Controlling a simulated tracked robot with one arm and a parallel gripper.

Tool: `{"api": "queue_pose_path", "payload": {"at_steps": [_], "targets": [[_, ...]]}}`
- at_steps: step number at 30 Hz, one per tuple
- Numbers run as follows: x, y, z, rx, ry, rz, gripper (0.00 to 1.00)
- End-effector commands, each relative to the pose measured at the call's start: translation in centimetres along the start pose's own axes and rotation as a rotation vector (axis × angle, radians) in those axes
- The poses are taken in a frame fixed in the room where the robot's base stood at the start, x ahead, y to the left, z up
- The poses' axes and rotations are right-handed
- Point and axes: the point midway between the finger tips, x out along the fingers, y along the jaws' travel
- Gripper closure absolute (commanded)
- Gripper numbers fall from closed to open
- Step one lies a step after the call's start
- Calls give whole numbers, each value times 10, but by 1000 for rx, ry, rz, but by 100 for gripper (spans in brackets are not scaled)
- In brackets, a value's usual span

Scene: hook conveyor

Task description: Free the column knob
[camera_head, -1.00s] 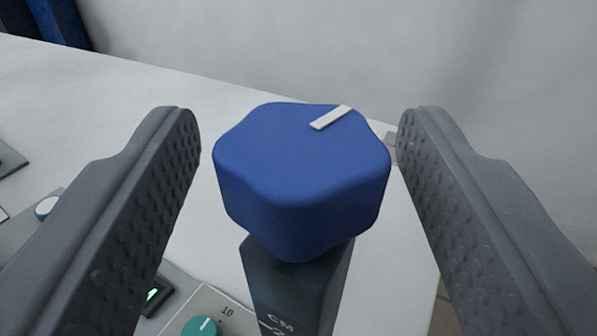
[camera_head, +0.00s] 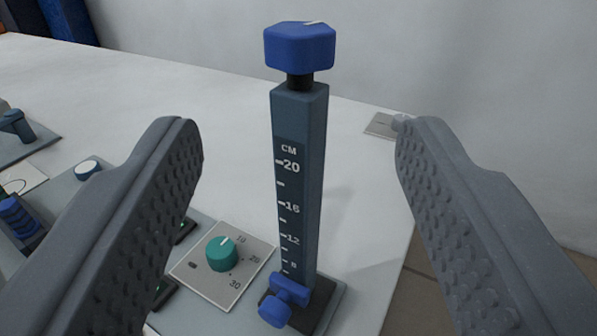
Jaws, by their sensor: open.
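The blue column knob (camera_head: 299,47) sits on top of an upright dark grey column (camera_head: 301,120) marked in CM. A white line shows on the knob's top. A blue slider (camera_head: 288,290) with a small round knob sits low on the column, near its base. My gripper (camera_head: 299,140) is open, with one finger on each side of the column. The fingers are apart from the column and hold nothing. The knob stands farther off and higher in the view than the fingertips.
A teal dial (camera_head: 222,253) on a numbered plate stands left of the column's base. A white button (camera_head: 88,169) and blue controls (camera_head: 17,218) are farther left. A small plate (camera_head: 380,126) lies behind right. The table's right edge is close to the column.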

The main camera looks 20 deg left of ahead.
Motion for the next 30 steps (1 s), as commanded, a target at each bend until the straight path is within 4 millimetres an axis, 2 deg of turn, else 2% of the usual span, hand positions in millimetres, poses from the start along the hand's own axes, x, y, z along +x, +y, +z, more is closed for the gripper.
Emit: {"api": "queue_pose_path", "payload": {"at_steps": [3,7,22,26,29,30], "targets": [[-16,1,0,-1,1,2,46],[-26,1,0,-1,0,1,46],[-28,0,0,-1,0,1,46],[-18,2,-10,-29,-6,15,46],[1,7,-30,-85,-21,58,46],[12,8,-42,-116,-26,80,46]]}}
